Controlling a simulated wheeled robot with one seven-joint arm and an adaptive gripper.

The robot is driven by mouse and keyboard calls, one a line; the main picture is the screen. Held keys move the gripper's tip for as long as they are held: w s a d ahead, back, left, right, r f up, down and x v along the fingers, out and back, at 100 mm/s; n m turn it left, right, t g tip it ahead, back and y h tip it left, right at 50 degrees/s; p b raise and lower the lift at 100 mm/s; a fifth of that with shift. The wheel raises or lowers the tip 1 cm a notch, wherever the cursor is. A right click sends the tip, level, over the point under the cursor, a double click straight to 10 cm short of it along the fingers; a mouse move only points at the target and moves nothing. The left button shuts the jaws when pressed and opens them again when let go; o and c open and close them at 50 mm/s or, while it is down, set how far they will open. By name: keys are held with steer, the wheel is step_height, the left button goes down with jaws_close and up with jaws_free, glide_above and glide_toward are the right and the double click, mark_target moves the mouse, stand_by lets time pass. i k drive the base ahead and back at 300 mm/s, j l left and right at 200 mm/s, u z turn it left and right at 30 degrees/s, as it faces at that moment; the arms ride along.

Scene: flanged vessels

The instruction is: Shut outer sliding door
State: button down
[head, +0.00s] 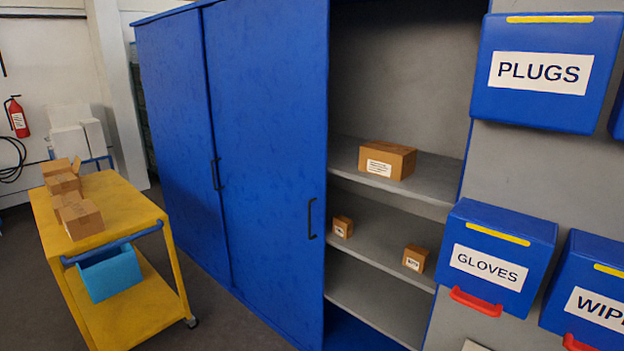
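A tall blue cabinet stands in the middle of the head view. Its outer sliding door (267,150) is a blue panel with a black vertical handle (311,218) near its right edge. The right part of the cabinet is open and shows grey shelves (430,180). A second blue door panel (172,130) with a black handle (215,174) is at the left. My gripper is not in view.
Cardboard boxes (388,160) sit on the shelves. A yellow cart (135,215) with boxes stands left of the cabinet, close to it. Blue bins labelled PLUGS (545,100) and GLOVES (500,235) hang on the right. Grey floor shows between cart and cabinet.

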mark_target(273, 56)
steer(key=i+j+u, duration=0.1)
steer(key=i+j, duration=0.7)
steer(key=i, duration=0.2)
steer(key=i+j+u, duration=0.15)
steer(key=i+j, duration=0.25)
steer(key=i+j+u, duration=0.1)
steer(key=i+j, duration=0.2)
steer(key=i, duration=0.35)
steer(key=i+j, duration=0.25)
steer(key=i, duration=0.25)
steer(key=j+u, duration=0.05)
